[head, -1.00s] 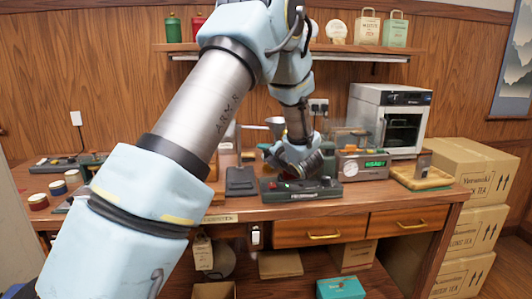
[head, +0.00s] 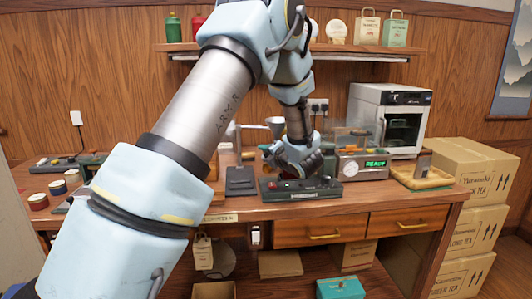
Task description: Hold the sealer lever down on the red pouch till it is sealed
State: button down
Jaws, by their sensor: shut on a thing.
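The sealer (head: 302,194) is a dark green, box-shaped device near the front edge of the wooden workbench. It has a red light or switch at its left end and a dark knob at its right. My gripper (head: 298,178) is directly above the sealer, reaching down from behind it. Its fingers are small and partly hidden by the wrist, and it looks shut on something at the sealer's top. The lever cannot be made out clearly from here. The red pouch is not clearly visible; the gripper and sealer may hide it.
A scale with a green display (head: 362,165) stands right of the sealer, with a white oven (head: 391,118) behind it. A dark flat pad (head: 240,181) lies to the left. A wooden tray (head: 421,176) sits at the right. Boxes (head: 468,190) are stacked beside the bench.

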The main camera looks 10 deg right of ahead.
jog(key=shift+r, duration=0.1)
dwell(0.5)
jog(key=shift+d+r, duration=0.1)
jog(key=shift+r, duration=0.35)
jog(key=s+d+r+m+t, duration=0.1)
jog(key=d+r+m+t, duration=0.1)
jog(key=d+r+m, duration=0.4)
jog(key=s+d+r+m+t+y, duration=0.1)
jog(key=d+r+m+t, duration=0.1)
jog(key=d+r+m, duration=0.5)
jog(key=shift+d+r+t+p, duration=0.4)
jog(key=shift+d+r, duration=1)
jog(key=shift+r, duration=2)
jog(key=c, duration=0.7)
grip_release()
jog(key=shift+c, duration=0.2)
jog(key=shift+s, duration=0.1)
